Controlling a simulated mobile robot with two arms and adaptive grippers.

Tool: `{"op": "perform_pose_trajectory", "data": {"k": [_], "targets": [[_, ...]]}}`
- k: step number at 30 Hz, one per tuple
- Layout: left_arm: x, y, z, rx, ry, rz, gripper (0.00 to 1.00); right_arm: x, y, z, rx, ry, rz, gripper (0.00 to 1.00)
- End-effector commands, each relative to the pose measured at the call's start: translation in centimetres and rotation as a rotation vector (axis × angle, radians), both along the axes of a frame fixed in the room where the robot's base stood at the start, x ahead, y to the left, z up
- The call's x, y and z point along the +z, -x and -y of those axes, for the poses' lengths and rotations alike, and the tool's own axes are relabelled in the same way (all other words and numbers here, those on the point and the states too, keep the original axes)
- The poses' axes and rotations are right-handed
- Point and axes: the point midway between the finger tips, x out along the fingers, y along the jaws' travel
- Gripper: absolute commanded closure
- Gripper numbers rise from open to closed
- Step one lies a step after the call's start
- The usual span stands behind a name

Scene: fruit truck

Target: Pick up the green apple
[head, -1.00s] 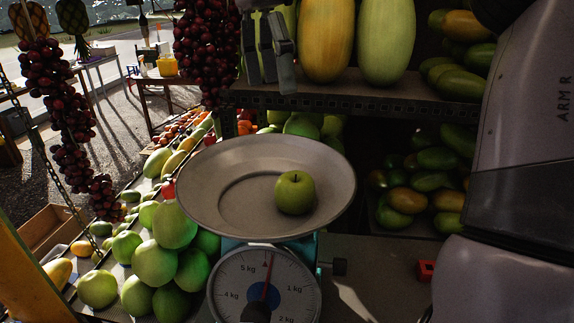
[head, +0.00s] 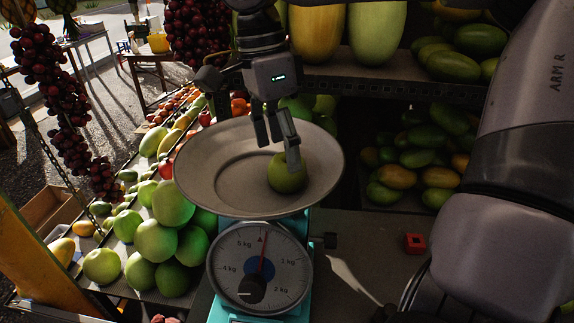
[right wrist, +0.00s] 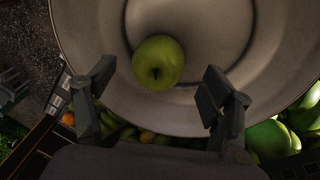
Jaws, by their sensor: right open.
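The green apple (head: 288,172) sits on the right part of the round metal scale pan (head: 215,175) in the head view. My right gripper (head: 278,150) is above the apple, pointing down, its fingers overlapping the apple's top in the picture. In the right wrist view the apple (right wrist: 158,62) lies in the pan (right wrist: 290,50), beyond the fingertips and roughly centred between them. The right gripper (right wrist: 157,80) is open, its fingers apart and empty. I cannot tell the exact gap from fingers to apple. My left gripper is not in view.
The pan rests on a turquoise scale with a dial (head: 260,268). Large green fruits (head: 160,235) are piled left of it. A shelf (head: 400,88) with big melons stands behind. Dark red fruit bunches (head: 197,40) hang at the back. A red block (head: 414,243) lies at right.

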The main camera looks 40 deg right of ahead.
Motion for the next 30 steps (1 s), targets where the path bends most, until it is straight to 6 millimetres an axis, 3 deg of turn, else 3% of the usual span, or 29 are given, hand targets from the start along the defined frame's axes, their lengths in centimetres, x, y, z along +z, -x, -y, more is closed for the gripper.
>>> {"op": "perform_pose_trajectory", "data": {"k": [4,9,17,30], "targets": [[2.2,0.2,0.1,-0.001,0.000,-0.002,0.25,-1.5,0.8,0.2,0.002,-0.003,-0.008,0.25],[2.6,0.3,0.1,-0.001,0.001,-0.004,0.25,-3.7,1.0,0.3,0.001,-0.001,-0.004,0.25],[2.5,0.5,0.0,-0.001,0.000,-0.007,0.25,-4.1,1.0,0.3,-0.001,-0.001,-0.002,0.25],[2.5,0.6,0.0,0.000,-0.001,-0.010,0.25,-4.0,1.0,0.3,-0.001,0.000,-0.001,0.54]]}}
